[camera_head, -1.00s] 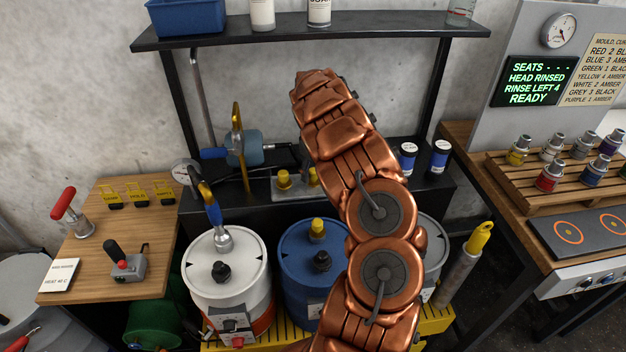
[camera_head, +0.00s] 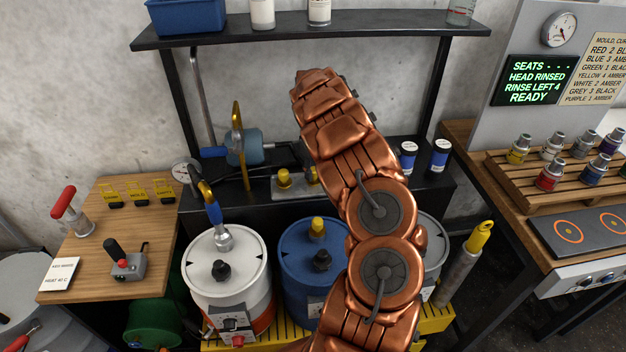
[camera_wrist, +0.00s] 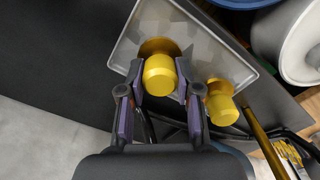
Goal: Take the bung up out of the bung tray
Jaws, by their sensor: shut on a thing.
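The bung tray is a shallow grey metal tray (camera_wrist: 206,45), and it also shows on the black bench in the head view (camera_head: 262,188). My gripper (camera_wrist: 160,80) is shut on a yellow bung (camera_wrist: 160,75), with one finger on each side of it. The held bung is over the tray; I cannot tell whether its lower end touches the tray. A second yellow bung (camera_wrist: 222,103) stands beside it at the tray's edge, outside the fingers, and also shows in the head view (camera_head: 284,178).
A gold lever (camera_head: 238,130) with a blue-grey valve body stands left of the tray. A white drum (camera_head: 228,285) and a blue drum (camera_head: 300,265) stand in front. Two dark blue jars (camera_head: 439,156) stand right of my arm. A shelf (camera_head: 330,40) hangs above.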

